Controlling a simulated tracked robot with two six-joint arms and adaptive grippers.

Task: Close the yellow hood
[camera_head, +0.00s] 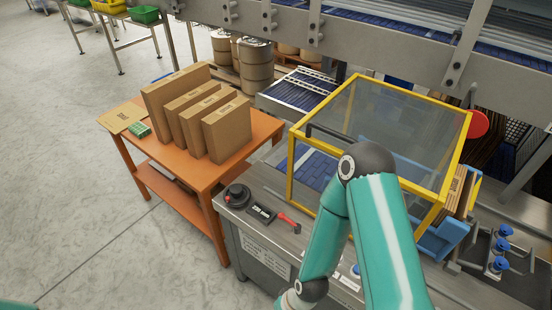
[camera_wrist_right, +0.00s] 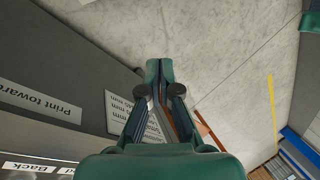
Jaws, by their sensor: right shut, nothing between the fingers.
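The yellow hood (camera_head: 466,140) is a yellow frame with clear panels over the packing machine, at the right of the head view. Its top looks roughly level and its near side posts reach down toward the machine top. Whether it is fully seated I cannot tell. A dark handle bar (camera_head: 328,134) runs along its near left edge. My right arm crosses in front of the hood's near side and hides part of it. My right gripper (camera_wrist_right: 160,96) is shut and empty in the right wrist view, beside the machine's labelled side, with floor beyond. My left gripper is out of view.
An orange table (camera_head: 205,178) with several cardboard boxes stands to the left. A black knob (camera_head: 237,194) and a red-handled tool (camera_head: 289,222) are on the machine's grey top. Blue-knobbed fixtures (camera_head: 497,264) stand at the right. A steel beam crosses above; floor at left is clear.

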